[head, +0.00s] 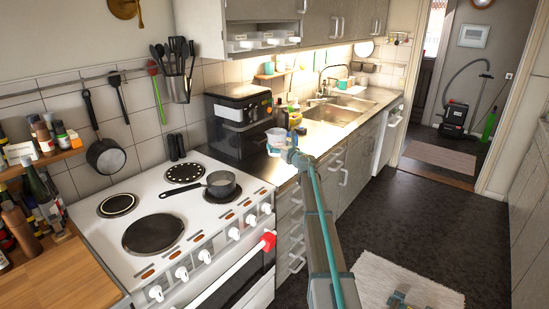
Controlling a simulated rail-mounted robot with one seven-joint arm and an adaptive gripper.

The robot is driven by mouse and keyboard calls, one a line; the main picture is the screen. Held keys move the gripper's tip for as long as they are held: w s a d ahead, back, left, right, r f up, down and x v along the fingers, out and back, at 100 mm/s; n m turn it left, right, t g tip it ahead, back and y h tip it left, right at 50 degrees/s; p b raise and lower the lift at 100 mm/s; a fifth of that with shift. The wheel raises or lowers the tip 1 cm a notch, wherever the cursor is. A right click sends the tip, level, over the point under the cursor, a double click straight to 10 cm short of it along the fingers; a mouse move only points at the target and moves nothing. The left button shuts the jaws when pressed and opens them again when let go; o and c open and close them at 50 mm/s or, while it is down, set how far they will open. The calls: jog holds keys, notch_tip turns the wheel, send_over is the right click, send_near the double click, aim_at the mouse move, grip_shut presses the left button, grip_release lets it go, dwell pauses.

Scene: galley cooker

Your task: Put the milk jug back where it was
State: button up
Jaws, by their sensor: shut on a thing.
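A small pale white vessel, which looks like the milk jug (276,136), shows at my gripper (282,149), over the counter edge just right of the cooker. My gripper is shut on it. The jug looks roughly upright. The fingers are small and partly hidden, and I cannot tell whether the jug's base touches the counter (257,168).
A black appliance (240,118) stands behind and left of my gripper. Small bottles (281,117) and a yellow item (283,141) crowd close by. The white cooker (172,208) holds a saucepan (221,184). A sink (335,112) lies farther right.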

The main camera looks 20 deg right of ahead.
jog(key=w, duration=0.1)
jog(key=w+f, duration=0.1)
jog(key=w, duration=0.1)
jog(key=w+d+p, duration=0.1)
jog(key=shift+w+d+f, duration=0.1)
jog(key=shift+w+f, duration=0.1)
jog(key=shift+f, duration=0.15)
jog(key=w+f, duration=0.2)
jog(key=f, duration=0.1)
jog(key=w+f+p, duration=0.1)
jog(key=f, duration=0.1)
jog(key=shift+w+d+f, duration=0.1)
jog(key=shift+w+d, duration=0.15)
jog(key=shift+d, duration=0.15)
jog(key=shift+w+f+p, duration=0.1)
jog(key=shift+f+p, duration=0.35)
jog(key=shift+f, duration=1.3)
jog(key=shift+f, duration=0.15)
jog(key=o, duration=1.3)
jog(key=s+b, duration=0.1)
jog(key=s, duration=0.3)
jog(key=s+d+b, duration=0.1)
jog(key=s, duration=0.3)
jog(key=s+b, duration=0.1)
jog(key=s, duration=0.3)
jog(key=shift+d+b, duration=0.25)
jog(key=shift+b, duration=0.05)
